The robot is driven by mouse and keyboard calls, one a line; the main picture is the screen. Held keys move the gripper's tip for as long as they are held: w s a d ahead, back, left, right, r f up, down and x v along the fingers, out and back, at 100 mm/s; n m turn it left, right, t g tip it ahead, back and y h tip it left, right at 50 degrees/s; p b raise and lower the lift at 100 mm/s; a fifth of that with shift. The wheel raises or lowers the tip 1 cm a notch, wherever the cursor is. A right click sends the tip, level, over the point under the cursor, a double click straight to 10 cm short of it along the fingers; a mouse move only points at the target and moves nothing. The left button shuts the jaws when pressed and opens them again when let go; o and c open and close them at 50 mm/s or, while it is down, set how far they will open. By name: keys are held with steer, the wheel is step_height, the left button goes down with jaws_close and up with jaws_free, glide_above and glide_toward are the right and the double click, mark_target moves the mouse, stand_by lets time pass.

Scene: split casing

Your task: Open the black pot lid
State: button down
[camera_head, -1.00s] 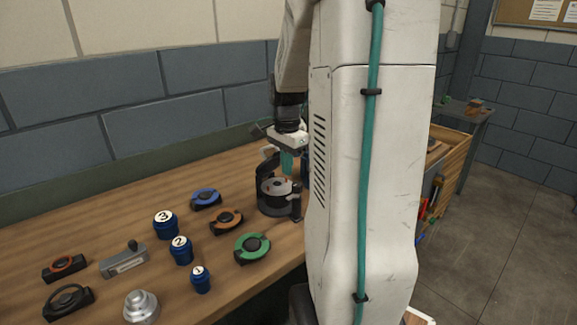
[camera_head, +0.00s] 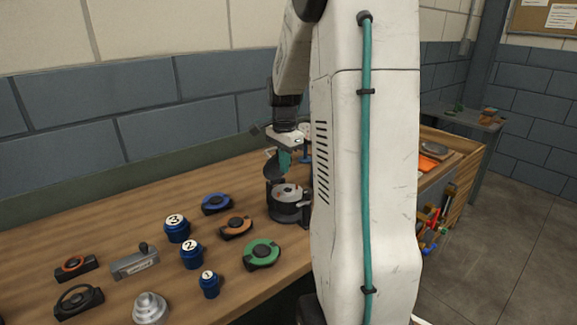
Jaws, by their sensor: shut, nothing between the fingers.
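The black pot (camera_head: 288,211) stands on the bench beside my arm. A grey round part with a dark centre shows in its open top. A dark, rounded piece (camera_head: 270,164), which looks like its lid, stands tilted up at the pot's back left. My gripper (camera_head: 284,168) has teal fingers and points down above the back of the pot, just right of that piece. It is shut and empty. I cannot tell whether the fingers touch the lid. My arm hides the area right of the pot.
Blue, orange and green round parts (camera_head: 261,254) lie left of the pot, near several blue numbered weights (camera_head: 192,254). A grey block with a knob (camera_head: 135,261), dark ring pieces and a silver stepped part (camera_head: 150,308) are farther left. Bare bench lies between them.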

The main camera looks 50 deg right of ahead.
steer(key=shift+w+d, duration=0.15)
steer(key=shift+w, duration=0.5)
steer(key=s+r, duration=0.3)
steer(key=r, duration=0.3)
steer(key=shift+a, duration=0.35)
steer(key=s+a+n, duration=0.5)
steer(key=a+n, duration=0.2)
steer(key=a, duration=0.3)
steer(key=s+a+r+n+t, duration=0.1)
steer(key=s+a+n, duration=0.5)
steer(key=a, duration=0.5)
steer(key=s+a+n, duration=0.6)
steer(key=a+n, duration=0.1)
steer(key=a, duration=0.3)
steer(key=shift+s+a+r+n, duration=0.15)
steer(key=shift+a+r+n, duration=0.05)
steer(key=shift+r+n, duration=0.1)
